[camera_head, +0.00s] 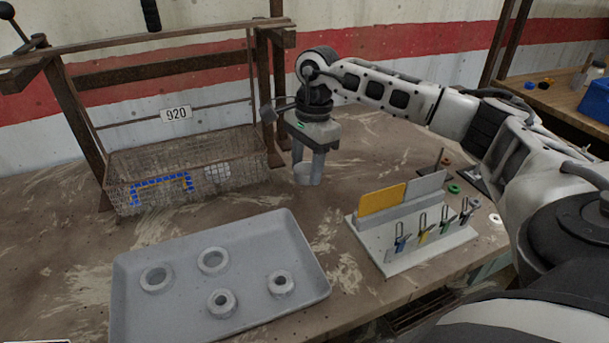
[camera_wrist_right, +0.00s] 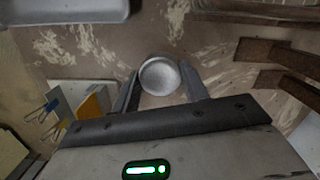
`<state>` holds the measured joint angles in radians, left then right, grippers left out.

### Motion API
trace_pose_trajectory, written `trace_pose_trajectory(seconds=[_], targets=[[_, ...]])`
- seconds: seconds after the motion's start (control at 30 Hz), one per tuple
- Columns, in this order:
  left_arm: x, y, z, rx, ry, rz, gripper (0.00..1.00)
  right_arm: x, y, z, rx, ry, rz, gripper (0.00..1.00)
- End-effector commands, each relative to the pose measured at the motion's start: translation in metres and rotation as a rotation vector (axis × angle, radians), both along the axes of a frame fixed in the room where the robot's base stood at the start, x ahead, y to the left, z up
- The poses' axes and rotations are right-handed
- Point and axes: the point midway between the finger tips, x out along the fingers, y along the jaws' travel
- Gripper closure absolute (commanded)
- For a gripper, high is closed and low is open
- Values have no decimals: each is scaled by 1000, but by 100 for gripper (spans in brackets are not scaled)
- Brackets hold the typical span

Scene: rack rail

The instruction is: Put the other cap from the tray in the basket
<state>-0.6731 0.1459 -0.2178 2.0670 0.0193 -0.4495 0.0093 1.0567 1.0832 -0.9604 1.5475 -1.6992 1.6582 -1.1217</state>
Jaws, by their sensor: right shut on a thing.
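My right gripper (camera_head: 307,176) is shut on a round grey cap (camera_head: 304,174). It holds the cap above the bench, to the right of the basket and beyond the tray. In the right wrist view the cap (camera_wrist_right: 159,75) sits between the two fingers (camera_wrist_right: 160,90), its round face toward the camera. The wire basket (camera_head: 125,196) stands at the back left under a wooden frame, with blue tape marks on its front. The grey tray (camera_head: 190,323) lies in front and holds several grey rings. My left gripper is not in view.
A white stand (camera_head: 395,262) with yellow and grey plates and several small clipped tools is right of the tray. Small coloured rings (camera_head: 454,188) lie further right. Bare bench lies between tray and basket.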

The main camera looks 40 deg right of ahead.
Motion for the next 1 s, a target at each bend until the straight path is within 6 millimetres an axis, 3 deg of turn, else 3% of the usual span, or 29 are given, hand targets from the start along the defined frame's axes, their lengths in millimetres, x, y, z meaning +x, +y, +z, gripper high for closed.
trace_pose_trajectory(seconds=[0.3,0.5,0.93,0.97,1.0], targets=[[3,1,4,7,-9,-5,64,19,-13,-28,0,1,-1,78],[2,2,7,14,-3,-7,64,17,-13,-54,0,2,1,78],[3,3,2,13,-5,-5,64,18,-13,-62,0,-1,1,78],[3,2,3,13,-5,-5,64,18,-13,-60,0,-1,1,47],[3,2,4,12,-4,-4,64,18,-13,-60,0,-1,1,36]])
